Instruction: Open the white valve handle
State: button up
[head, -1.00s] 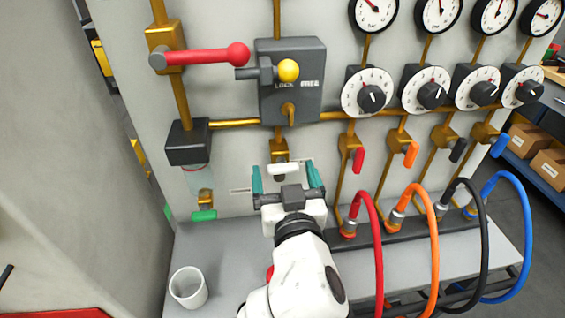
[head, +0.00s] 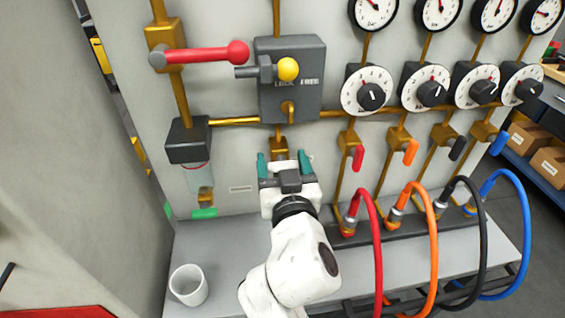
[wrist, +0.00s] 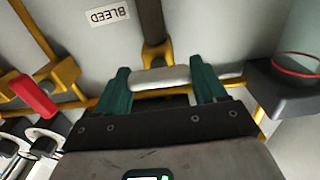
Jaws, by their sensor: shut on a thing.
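The white valve handle (wrist: 160,78) lies crosswise between the two teal fingers of my gripper (wrist: 165,88) in the wrist view. The fingers press on its two ends, so my gripper is shut on it. In the head view my gripper (head: 284,166) is at the panel, just below a brass valve body (head: 279,143). In the wrist view a brass fitting (wrist: 155,54) shows right behind the handle.
A "BLEED" label (wrist: 110,15) is on the panel. A red lever (head: 205,54) and a grey lock box (head: 305,95) are above. A red handle (head: 358,158) and a red hose (head: 372,235) are to the right. A white cup (head: 188,285) stands on the grey ledge at lower left.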

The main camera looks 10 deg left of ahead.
jog(key=shift+c, duration=1)
jog(key=n+p, duration=0.1)
jog(key=n, duration=0.2)
jog(key=shift+a+r+n, duration=0.1)
jog(key=shift+a+n, duration=0.05)
jog(key=shift+n, duration=0.25)
jog(key=n+p, duration=0.1)
jog(key=n, duration=0.3)
jog(key=shift+s+a+n, duration=0.1)
jog(key=shift+n, duration=0.2)
jog(key=n+p, duration=0.1)
jog(key=n, duration=0.1)
jog(key=n+p, duration=0.1)
jog(key=n, duration=0.2)
jog(key=shift+a+f, duration=0.1)
jog(key=shift+f, duration=0.1)
jog(key=shift+f+n+p, duration=0.15)
jog(key=shift+n+p, duration=0.35)
jog(key=shift+n, duration=0.65)
jog(key=shift+f+n+p, duration=0.1)
jog(key=shift+n+p, duration=0.4)
jog(key=shift+n, duration=0.65)
